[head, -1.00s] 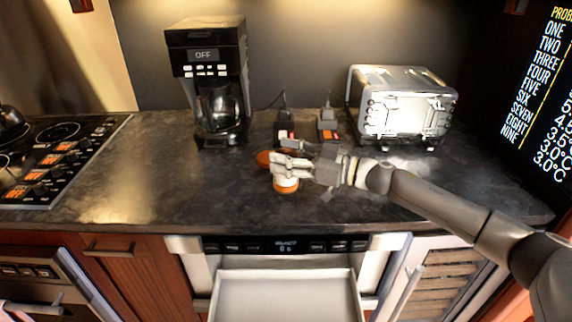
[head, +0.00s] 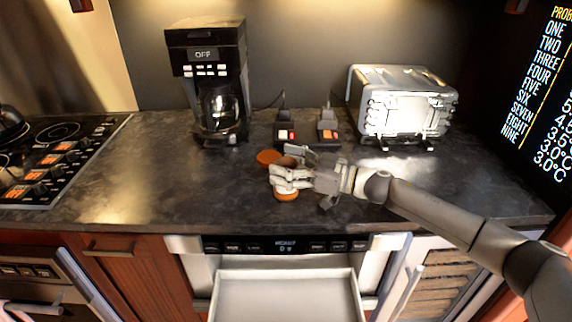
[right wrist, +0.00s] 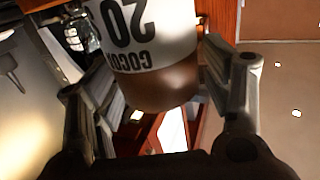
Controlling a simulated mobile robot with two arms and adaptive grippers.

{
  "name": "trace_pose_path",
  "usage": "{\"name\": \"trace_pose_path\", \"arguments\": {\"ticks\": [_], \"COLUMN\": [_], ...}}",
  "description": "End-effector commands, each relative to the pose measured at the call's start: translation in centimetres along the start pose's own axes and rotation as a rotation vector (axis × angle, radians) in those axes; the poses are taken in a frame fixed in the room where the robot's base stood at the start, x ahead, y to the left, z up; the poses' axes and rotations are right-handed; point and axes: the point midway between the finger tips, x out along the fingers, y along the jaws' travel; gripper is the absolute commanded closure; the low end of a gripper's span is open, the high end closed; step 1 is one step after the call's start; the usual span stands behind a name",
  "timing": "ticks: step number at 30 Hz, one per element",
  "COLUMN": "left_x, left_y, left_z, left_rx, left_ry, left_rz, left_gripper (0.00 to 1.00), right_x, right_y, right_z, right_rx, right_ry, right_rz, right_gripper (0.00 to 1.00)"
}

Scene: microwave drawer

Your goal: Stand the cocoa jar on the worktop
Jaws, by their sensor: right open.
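The cocoa jar (right wrist: 150,45) shows in the right wrist view, with a white label reading "20 COCOA" upside down in the picture and a brown end. It sits between the two spread fingers of my right gripper (right wrist: 165,95), with gaps beside it. In the head view my right gripper (head: 292,167) is low over the middle of the worktop (head: 150,165). An orange round part (head: 286,195) shows just below its fingers and an orange disc (head: 268,157) shows at their left; the fingers partly hide both, so I cannot tell which belongs to the jar.
A coffee maker (head: 208,80) stands at the back left and a toaster (head: 405,105) at the back right, with two small dark devices (head: 285,132) between them. The microwave drawer (head: 285,295) is open below the front edge. The worktop's left part is clear.

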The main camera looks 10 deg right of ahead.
Motion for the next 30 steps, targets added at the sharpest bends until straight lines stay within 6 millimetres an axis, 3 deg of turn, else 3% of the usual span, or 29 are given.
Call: {"name": "trace_pose_path", "arguments": {"ticks": [5, 15, 21, 30], "left_x": [0.2, 1.2, 1.6, 1.8], "left_y": [0.0, 0.0, 0.0, 0.0], "left_z": [0.0, 0.1, 0.2, 0.2], "left_rx": [0.000, 0.000, 0.000, 0.000], "left_ry": [0.000, -0.001, -0.001, -0.001], "left_rz": [0.000, 0.000, 0.000, 0.000], "left_gripper": [0.55, 0.55, 0.55, 0.55], "right_x": [-1.1, -7.7, -10.7, -12.0], "right_y": [0.1, 0.1, 0.0, 0.0], "right_z": [-0.1, 0.0, -0.1, -0.3], "right_rx": [0.000, 0.000, -0.001, -0.001], "right_ry": [-0.001, -0.003, -0.002, 0.001], "right_rz": [0.002, 0.003, 0.001, -0.001], "right_gripper": [0.29, 0.29, 0.29, 0.29]}}
